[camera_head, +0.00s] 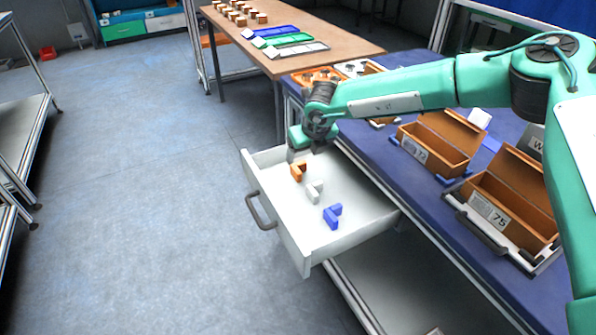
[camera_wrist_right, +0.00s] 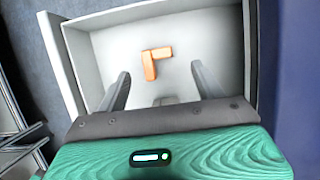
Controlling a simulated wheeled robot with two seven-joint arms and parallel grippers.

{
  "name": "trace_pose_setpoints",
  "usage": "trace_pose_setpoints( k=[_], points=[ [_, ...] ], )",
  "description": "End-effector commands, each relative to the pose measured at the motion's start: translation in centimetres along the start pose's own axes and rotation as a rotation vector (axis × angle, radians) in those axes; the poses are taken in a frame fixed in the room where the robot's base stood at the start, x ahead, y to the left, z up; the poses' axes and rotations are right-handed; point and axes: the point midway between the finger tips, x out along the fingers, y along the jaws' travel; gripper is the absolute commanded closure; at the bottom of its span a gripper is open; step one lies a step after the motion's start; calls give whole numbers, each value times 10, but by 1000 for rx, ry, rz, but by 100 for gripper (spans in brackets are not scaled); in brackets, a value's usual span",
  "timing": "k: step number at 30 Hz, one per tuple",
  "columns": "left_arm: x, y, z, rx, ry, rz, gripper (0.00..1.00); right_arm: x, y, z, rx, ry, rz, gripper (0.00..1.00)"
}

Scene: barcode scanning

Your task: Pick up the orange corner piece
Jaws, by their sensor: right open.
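The orange corner piece (camera_head: 298,172) lies in the open white drawer (camera_head: 365,222), toward its far end. It also shows in the right wrist view (camera_wrist_right: 153,62) as an L shape, ahead of the fingertips. My right gripper (camera_head: 296,158) hangs over the far end of the drawer, close to the orange piece. In the right wrist view its two fingers (camera_wrist_right: 158,79) are spread wide, with nothing between them. A white corner piece (camera_head: 314,192) and a blue corner piece (camera_head: 333,215) lie in the drawer nearer the camera. My left gripper is not in view.
The blue-topped table (camera_head: 470,235) holds open brown boxes (camera_head: 437,146) to the right. A brown table (camera_head: 345,42) with coloured parts stands behind.

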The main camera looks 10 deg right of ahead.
Motion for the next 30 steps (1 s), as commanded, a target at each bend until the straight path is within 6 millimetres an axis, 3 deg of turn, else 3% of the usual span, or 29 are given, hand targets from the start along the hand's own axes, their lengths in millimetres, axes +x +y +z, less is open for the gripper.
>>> trace_pose_setpoints(
  k=[8, 16, 25, 30],
  points=[
    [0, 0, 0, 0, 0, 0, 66, 24, 2, 0, -1, 0, 0, 31],
    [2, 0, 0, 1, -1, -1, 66, 62, 5, 0, -1, 0, 1, 31],
    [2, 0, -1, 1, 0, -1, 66, 67, 4, 1, 0, -2, 0, 31],
    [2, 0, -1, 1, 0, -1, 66, 67, 4, 1, 0, -2, 0, 62]
  ],
)
